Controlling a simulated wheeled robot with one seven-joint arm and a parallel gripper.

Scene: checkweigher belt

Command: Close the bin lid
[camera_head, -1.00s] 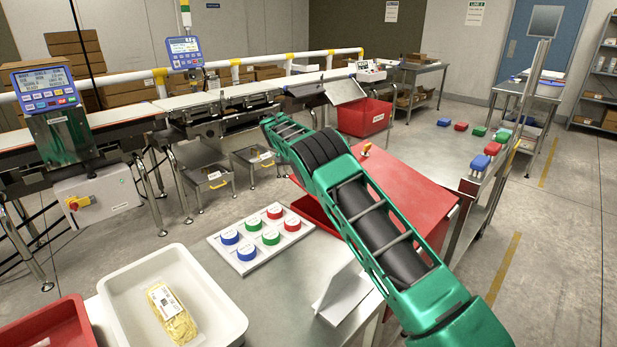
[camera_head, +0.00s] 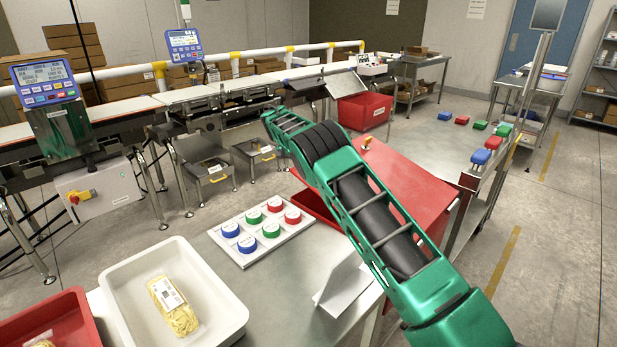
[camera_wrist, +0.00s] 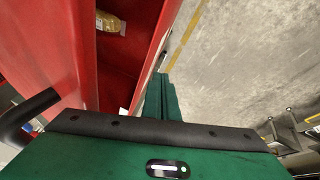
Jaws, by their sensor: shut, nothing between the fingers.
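The red bin (camera_head: 312,206) stands beyond the steel table, mostly hidden behind my green arm. Its red lid (camera_head: 409,184) shows as a broad sloping panel to the right of the arm. In the wrist view a large red panel (camera_wrist: 45,45), seemingly the lid, stands at the left, apart from the bin's right wall (camera_wrist: 147,45). The dark gap between them shows the inside, with a yellowish pack (camera_wrist: 110,22) in it. My gripper (camera_wrist: 160,95) is shut and empty, close to the bin's right wall; I cannot tell if it touches. The head view hides it.
A white tray (camera_head: 228,325) with a pasta pack and a white board (camera_head: 238,257) with coloured pucks lie on the near table (camera_head: 275,310). A conveyor (camera_head: 125,107) runs behind. A steel table with coloured blocks (camera_head: 480,157) stands right. Open floor (camera_head: 565,235) lies beyond.

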